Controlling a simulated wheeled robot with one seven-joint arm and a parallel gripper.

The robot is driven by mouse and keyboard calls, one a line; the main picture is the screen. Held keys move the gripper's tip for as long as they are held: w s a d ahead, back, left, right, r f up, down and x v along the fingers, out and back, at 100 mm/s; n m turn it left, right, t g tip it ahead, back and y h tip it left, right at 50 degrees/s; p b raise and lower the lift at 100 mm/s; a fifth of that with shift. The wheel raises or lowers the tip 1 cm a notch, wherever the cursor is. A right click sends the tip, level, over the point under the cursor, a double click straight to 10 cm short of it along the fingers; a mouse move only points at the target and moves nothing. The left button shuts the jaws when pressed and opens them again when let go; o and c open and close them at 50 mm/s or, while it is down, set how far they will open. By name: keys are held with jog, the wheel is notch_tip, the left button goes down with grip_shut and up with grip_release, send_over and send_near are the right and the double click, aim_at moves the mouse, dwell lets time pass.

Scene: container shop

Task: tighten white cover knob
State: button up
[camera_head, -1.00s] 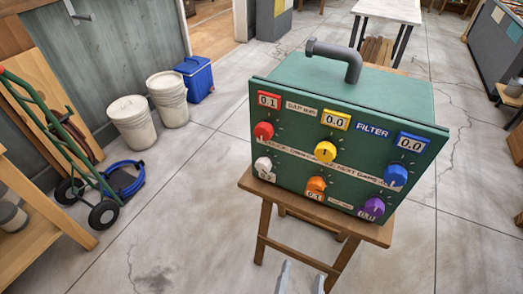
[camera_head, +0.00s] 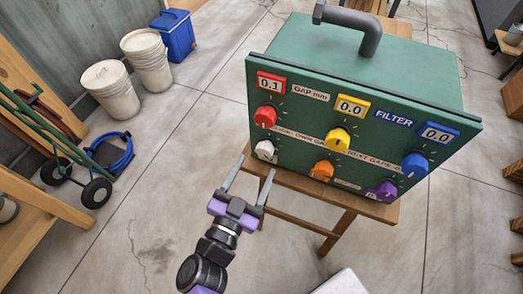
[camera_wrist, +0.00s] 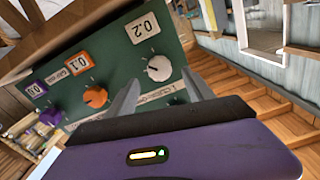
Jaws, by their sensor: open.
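The green box (camera_head: 300,75) stands on a wooden stool, its front panel facing me. The white knob (camera_head: 265,149) is at the panel's lower left. In the wrist view the white knob (camera_wrist: 158,68) appears ahead of the fingertips, beside a display (camera_wrist: 143,27) that seems to read 0.2, upside down. My gripper (camera_head: 252,168) is open and empty, just below and in front of the white knob. In the wrist view its two fingers point at the panel, one on each side of the knob, with a gap before it. I see no contact.
Red (camera_head: 265,117), yellow (camera_head: 337,139), blue (camera_head: 415,165), orange (camera_head: 322,171) and purple (camera_head: 383,192) knobs share the panel. The wooden stool (camera_head: 340,208) is under the box. Buckets (camera_head: 108,88) and a hand truck (camera_head: 60,160) stand left.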

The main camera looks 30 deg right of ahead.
aim_at(264, 154)
jog(key=shift+p+x, duration=0.35)
jog(key=shift+x, duration=2.25)
jog(key=shift+s, duration=0.1)
grip_shut()
jog(key=shift+m, duration=0.3)
jog(key=m+b, duration=0.1)
jog(key=m, duration=0.3)
jog(key=shift+f, duration=0.1)
jog(key=shift+m+b, duration=0.55)
jog(key=shift+m, duration=1.55)
